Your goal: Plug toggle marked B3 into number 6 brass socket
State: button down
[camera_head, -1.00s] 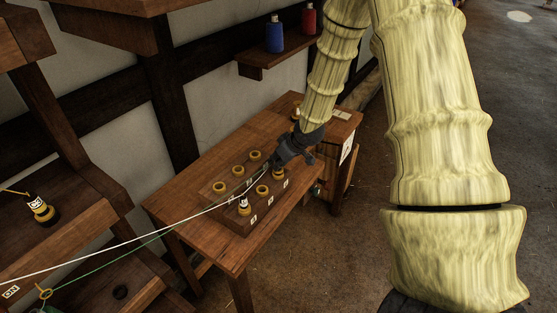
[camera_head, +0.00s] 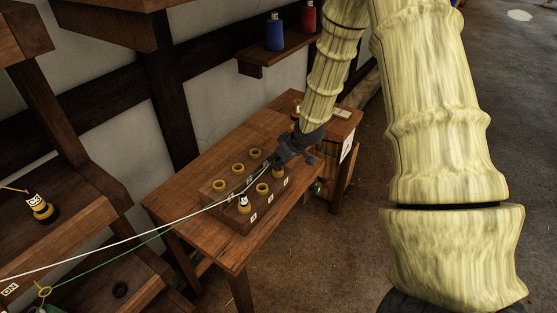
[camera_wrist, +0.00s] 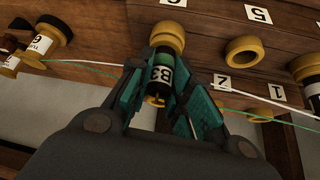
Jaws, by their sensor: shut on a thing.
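My gripper (camera_wrist: 168,105) is shut on the toggle marked B3 (camera_wrist: 160,75), a black and green piece with a white label. In the wrist view its far end meets a brass socket (camera_wrist: 165,38) beside a partly cut-off card that looks like 6 (camera_wrist: 174,3). I cannot tell whether it is seated. In the head view my gripper (camera_head: 279,160) is over the front right socket (camera_head: 278,174), partly covering it; the toggle is hidden there. The brass socket by card 5 (camera_wrist: 242,50) is empty.
The wooden socket block (camera_head: 235,220) stands on a table (camera_head: 185,205). Another toggle (camera_head: 244,203) stands in its front left socket. White cord (camera_head: 120,244) and green cord (camera_head: 130,247) stretch left. A further toggle (camera_head: 40,207) stands on the left shelf. Spools (camera_head: 275,35) stand behind.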

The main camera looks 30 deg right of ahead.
jog(key=shift+f, duration=0.2)
jog(key=c, duration=1.6)
grip_release()
jog(key=shift+r, duration=0.1)
jog(key=p+v, duration=0.7)
jog(key=v, duration=0.4)
jog(key=shift+p, duration=0.3)
